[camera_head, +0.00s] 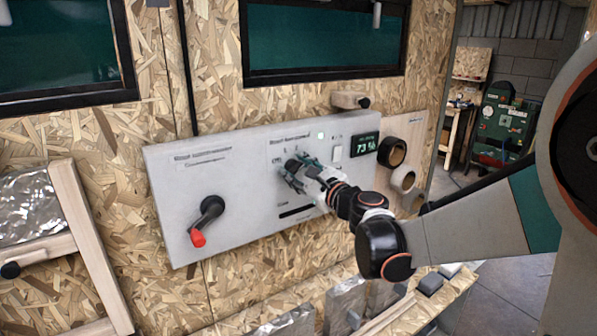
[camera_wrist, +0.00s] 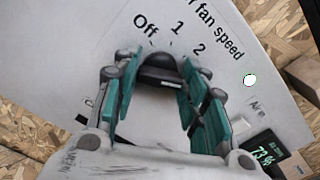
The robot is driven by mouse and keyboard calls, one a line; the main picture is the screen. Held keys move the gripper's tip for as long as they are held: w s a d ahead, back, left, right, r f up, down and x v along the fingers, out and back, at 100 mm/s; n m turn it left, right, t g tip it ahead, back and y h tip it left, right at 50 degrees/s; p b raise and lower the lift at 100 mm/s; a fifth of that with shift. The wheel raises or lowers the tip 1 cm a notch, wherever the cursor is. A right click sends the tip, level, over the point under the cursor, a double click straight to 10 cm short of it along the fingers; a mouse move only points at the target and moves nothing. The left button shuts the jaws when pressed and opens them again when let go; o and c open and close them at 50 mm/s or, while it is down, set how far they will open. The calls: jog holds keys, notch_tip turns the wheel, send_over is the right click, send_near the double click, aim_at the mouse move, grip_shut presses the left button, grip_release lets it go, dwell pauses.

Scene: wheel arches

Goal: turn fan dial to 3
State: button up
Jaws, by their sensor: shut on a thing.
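The fan dial (camera_wrist: 158,72) is a dark round knob on the white control panel (camera_head: 240,212), below the printed "fan speed" label. The marks "Off", "1" and "2" show around it in the wrist view; a "3" does not show. My gripper (camera_wrist: 160,80) has its green-padded fingers on both sides of the dial and is shut on it. In the head view my gripper (camera_head: 300,174) is at the panel's middle and hides the dial. I cannot tell which mark the dial points to.
A black lever with a red tip (camera_head: 205,221) sits on the panel's left part. A display reading 73 % (camera_head: 365,145) is right of my gripper, and a lit white indicator (camera_wrist: 250,80) is nearby. Rolls (camera_head: 392,152) stick out at the panel's right.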

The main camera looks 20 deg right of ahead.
dwell(0.3)
jog(key=o, duration=1.1)
jog(key=shift+c, duration=0.2)
jog(key=shift+s, duration=0.1)
jog(key=v, duration=0.7)
jog(key=shift+s, duration=0.25)
